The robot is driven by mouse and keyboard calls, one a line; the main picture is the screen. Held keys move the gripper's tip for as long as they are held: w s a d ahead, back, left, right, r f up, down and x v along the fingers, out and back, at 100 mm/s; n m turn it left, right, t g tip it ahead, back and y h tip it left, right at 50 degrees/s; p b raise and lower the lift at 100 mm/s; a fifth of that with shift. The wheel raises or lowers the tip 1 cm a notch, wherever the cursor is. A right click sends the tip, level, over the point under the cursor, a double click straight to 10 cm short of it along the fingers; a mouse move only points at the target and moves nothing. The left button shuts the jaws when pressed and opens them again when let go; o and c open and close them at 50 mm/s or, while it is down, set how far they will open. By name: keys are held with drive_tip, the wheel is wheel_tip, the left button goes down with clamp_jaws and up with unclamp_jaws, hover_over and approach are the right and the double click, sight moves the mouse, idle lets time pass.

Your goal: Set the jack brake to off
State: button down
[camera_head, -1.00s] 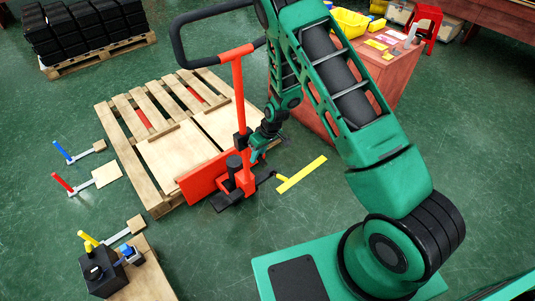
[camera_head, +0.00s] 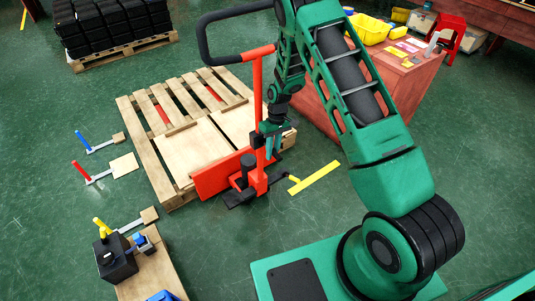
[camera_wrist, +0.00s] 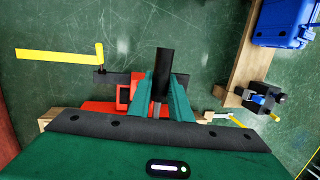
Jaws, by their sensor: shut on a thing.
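The jack is red, with an upright post (camera_head: 257,90) and a dark looped handle (camera_head: 203,40). Its low red base plate (camera_head: 222,174) stands at the pallet's near edge, with a black cylinder (camera_head: 248,163) on it. My gripper (camera_head: 271,150) points down close beside the post. In the wrist view its green fingers (camera_wrist: 162,98) close around a dark upright part of the jack (camera_wrist: 163,62). I cannot tell for certain whether this is the brake lever, nor read the brake's setting. The red base also shows there (camera_wrist: 98,108).
A wooden pallet (camera_head: 150,130) with boards lies behind the jack. A yellow bar (camera_head: 314,178) extends right of the jack, low over the floor. A red bench (camera_head: 395,85) stands at right. Small red, blue and yellow levers are at left.

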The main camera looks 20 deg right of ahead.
drive_tip(key=shift+w+d, duration=0.15)
drive_tip(key=shift+w, duration=0.05)
drive_tip(key=c, duration=1.6)
unclamp_jaws()
drive_tip(key=shift+s, duration=0.1)
drive_tip(key=shift+r, duration=0.1)
drive_tip(key=v, duration=1)
drive_tip(key=shift+r, duration=0.3)
drive_tip(key=shift+c, duration=0.3)
